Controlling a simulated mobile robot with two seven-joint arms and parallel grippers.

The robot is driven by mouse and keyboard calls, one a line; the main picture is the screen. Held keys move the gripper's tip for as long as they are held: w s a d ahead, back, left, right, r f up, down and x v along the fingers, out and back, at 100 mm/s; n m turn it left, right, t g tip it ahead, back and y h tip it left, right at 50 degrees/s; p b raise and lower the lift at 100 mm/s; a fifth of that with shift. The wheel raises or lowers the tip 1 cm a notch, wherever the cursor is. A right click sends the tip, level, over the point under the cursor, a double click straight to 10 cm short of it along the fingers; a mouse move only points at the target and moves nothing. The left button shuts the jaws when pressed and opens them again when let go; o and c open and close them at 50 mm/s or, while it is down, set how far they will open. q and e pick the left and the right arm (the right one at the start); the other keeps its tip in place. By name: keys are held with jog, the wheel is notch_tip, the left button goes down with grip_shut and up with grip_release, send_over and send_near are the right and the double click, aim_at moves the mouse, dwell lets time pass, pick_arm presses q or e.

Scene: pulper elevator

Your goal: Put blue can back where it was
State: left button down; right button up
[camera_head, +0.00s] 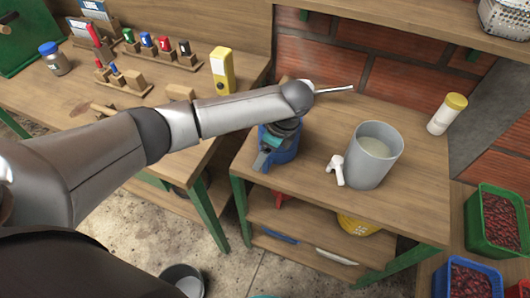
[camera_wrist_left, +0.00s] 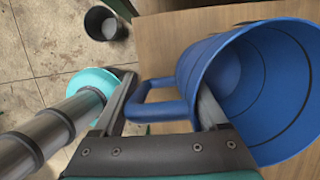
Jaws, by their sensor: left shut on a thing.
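The blue can (camera_head: 287,153) is at the left end of the small wooden bench (camera_head: 310,185), partly hidden under my left wrist. In the left wrist view the blue can (camera_wrist_left: 285,140) shows its open mouth and its handle (camera_wrist_left: 150,108). My left gripper (camera_head: 270,143) is over the can's handle side. In the wrist view my left gripper (camera_wrist_left: 167,92) has one finger outside the handle and the other at the can's rim, reaching inside, so it is shut on the can. I cannot tell whether the can touches the bench top. My right gripper is not in view.
A grey pot (camera_head: 373,160) with a white tap stands right of the can. A yellow-lidded jar (camera_head: 446,114) is at the back right. Crates of red beans (camera_head: 500,222) stand at the right. A dark bucket (camera_head: 183,281) is on the floor. The bench's front middle is clear.

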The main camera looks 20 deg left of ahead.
pick_arm(q)
grip_release()
dwell(0.3)
jog(key=p+v, duration=0.2)
jog(key=v, duration=1)
jog(key=shift+p, duration=0.3)
jog(key=shift+w+r, duration=0.1)
